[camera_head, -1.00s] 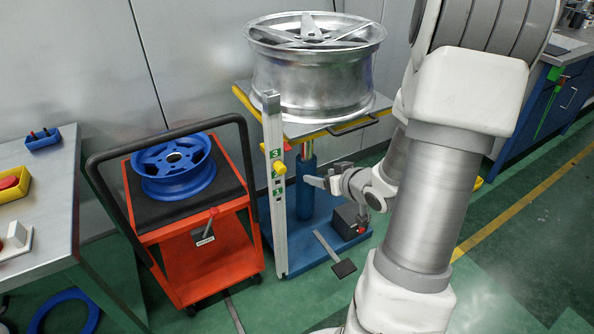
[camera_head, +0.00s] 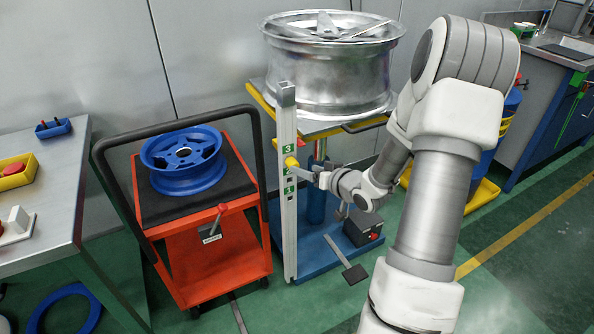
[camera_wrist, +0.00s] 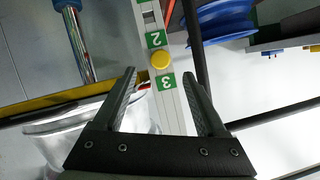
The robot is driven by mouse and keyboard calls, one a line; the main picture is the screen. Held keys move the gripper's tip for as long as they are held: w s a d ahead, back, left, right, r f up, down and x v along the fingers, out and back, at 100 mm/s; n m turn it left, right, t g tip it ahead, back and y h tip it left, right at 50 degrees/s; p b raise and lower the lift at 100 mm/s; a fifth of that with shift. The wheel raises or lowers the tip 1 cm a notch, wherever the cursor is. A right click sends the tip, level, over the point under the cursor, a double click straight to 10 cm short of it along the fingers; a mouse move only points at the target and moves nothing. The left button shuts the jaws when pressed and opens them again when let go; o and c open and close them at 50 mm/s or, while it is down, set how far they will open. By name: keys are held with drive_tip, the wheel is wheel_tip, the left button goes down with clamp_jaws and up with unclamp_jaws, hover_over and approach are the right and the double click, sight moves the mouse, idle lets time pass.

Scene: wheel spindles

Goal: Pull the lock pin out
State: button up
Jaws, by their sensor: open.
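The lock pin's yellow knob (camera_head: 291,162) sits on the upright light-grey post (camera_head: 288,230), between the green labels 3 and 2. In the wrist view the yellow knob (camera_wrist: 160,59) lies ahead, roughly centred between my fingers and just beyond their tips. My gripper (camera_head: 309,176) is open and empty, just right of the post near the knob. In the wrist view my gripper's two fingers (camera_wrist: 159,74) flank the post. Whether a finger touches the post or knob I cannot tell. The pin's shaft is hidden.
A silver wheel (camera_head: 330,75) rests on the lift platform (camera_head: 318,127) above my gripper. An orange cart (camera_head: 210,265) with a blue wheel (camera_head: 183,160) stands left of the post. A foot pedal (camera_head: 354,274) and the blue lift base (camera_head: 318,260) lie below. A metal table (camera_head: 60,225) is at left.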

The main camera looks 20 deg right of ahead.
sight(296, 165)
drive_tip(key=b+x, duration=0.1)
drive_tip(key=x, duration=0.5)
drive_tip(key=shift+w, duration=0.1)
clamp_jaws()
